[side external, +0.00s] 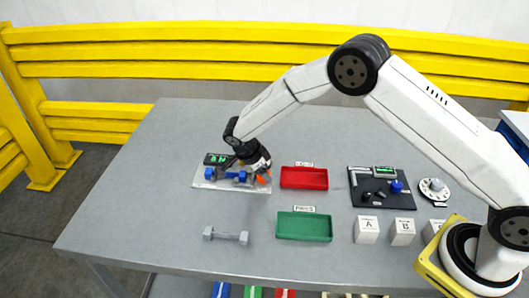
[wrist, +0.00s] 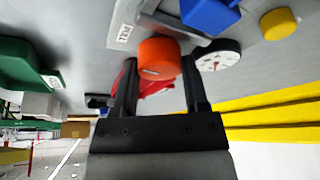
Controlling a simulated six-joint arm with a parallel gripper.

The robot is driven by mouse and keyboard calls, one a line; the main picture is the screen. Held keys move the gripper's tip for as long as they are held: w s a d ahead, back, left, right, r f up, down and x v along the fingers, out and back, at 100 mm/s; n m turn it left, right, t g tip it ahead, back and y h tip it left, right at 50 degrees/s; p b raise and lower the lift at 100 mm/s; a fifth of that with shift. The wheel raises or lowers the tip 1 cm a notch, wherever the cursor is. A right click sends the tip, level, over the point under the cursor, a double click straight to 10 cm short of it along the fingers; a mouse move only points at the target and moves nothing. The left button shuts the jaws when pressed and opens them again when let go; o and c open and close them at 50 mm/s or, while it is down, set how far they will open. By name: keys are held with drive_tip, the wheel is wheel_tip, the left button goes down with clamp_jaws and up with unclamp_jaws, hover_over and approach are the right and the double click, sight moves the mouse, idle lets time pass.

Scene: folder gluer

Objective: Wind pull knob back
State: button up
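The orange knob (wrist: 159,57) shows round and upright between my fingertips in the wrist view. In the side view the orange knob (side external: 262,180) is at the right end of the light base plate (side external: 205,183), partly hidden by my gripper. My gripper (wrist: 160,68) has its two dark fingers spread apart, one on each side of the knob. Contact between the fingers and the knob cannot be made out for certain. In the side view my gripper (side external: 259,168) reaches down steeply over the plate's right end.
A blue part (wrist: 208,14), a white dial gauge (wrist: 218,58) and a yellow knob (wrist: 280,23) are close to the orange knob. A red tray (side external: 304,178) lies just right of the plate, a green tray (side external: 304,226) nearer the front. A blue-grey dumbbell-shaped part (side external: 226,236) lies in front.

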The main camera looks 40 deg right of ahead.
drive_tip(key=shift+n+t, duration=0.3)
drive_tip(key=shift+n, duration=0.5)
clamp_jaws()
drive_tip(key=o, duration=1.2)
unclamp_jaws()
drive_tip(key=shift+o, duration=0.2)
drive_tip(key=shift+r, duration=0.15)
drive_tip(key=v, duration=0.7)
drive_tip(key=shift+a+r, duration=0.2)
drive_tip(key=shift+r, duration=0.05)
